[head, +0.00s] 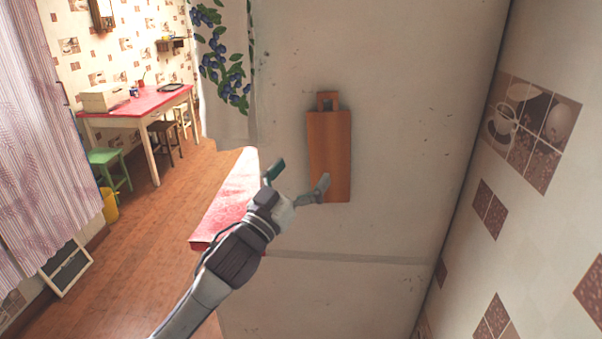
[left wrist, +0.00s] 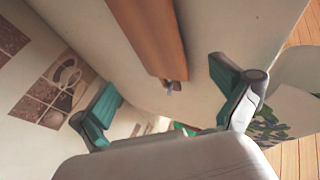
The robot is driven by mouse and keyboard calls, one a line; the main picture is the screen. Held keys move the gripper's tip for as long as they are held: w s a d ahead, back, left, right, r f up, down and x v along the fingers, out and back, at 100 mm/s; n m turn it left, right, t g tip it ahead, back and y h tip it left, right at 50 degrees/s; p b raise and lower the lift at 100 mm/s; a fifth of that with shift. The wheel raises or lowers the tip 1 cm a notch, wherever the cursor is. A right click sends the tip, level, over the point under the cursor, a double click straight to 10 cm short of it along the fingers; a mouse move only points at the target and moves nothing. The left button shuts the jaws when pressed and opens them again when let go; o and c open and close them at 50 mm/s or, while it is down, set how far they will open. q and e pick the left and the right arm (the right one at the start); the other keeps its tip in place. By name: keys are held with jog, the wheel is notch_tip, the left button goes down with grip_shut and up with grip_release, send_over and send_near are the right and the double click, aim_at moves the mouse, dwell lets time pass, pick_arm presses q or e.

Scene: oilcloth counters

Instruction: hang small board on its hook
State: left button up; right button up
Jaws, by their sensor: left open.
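The small board (head: 329,160) is a flat wooden board with a narrow handle at its top. It is upright against the pale wall surface in the head view. A small dark hook-like piece (head: 328,103) shows in the handle's hole, so the board appears to hang there. In the left wrist view the board (left wrist: 150,35) shows too, with a small greyish piece (left wrist: 173,86) at its far end. My left gripper (head: 298,180) is open and empty, beside the board's lower left; one finger overlaps the board in the picture, and contact cannot be told. My right gripper is not in view.
A red-topped surface (head: 225,205) lies behind my left arm. A red table (head: 140,100) with stools, a green stool (head: 108,165) and a yellow bucket (head: 109,205) stand far left. A tiled wall (head: 540,200) closes the right side.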

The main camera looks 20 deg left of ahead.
pick_arm(q)
jog(key=shift+s, duration=0.1)
jog(key=v, duration=1.2)
jog(key=w+a+f+n+g+y, duration=0.1)
jog(key=w+a+f+g+y, duration=0.1)
jog(key=f, duration=1)
jog(key=w+a+f+n+g+y, duration=0.1)
jog(key=w+a+f+g+y, duration=0.15)
jog(key=f, duration=1.05)
jog(key=s+a+f+g, duration=0.1)
jog(key=s+f+g, duration=0.1)
jog(key=f, duration=0.7)
jog(key=s+f+g, duration=0.3)
jog(key=f, duration=0.6)
jog(key=s+d+f+g, duration=0.2)
jog(key=s+f+g, duration=0.2)
jog(key=s+f, duration=0.9)
jog(key=s+d+f+g, duration=0.2)
jog(key=s+f+g, duration=0.2)
jog(key=s+f, duration=0.9)
jog(key=s+d+f+g, duration=0.1)
jog(key=s+f, duration=0.1)
jog(key=s, duration=0.5)
jog(key=s+d+f+m+g, duration=0.1)
jog(key=s+f+g, duration=0.1)
jog(key=s, duration=0.5)
jog(key=shift+f+m+y, duration=0.3)
jog(key=shift+f+y, duration=0.05)
jog(key=shift+y, duration=0.1)
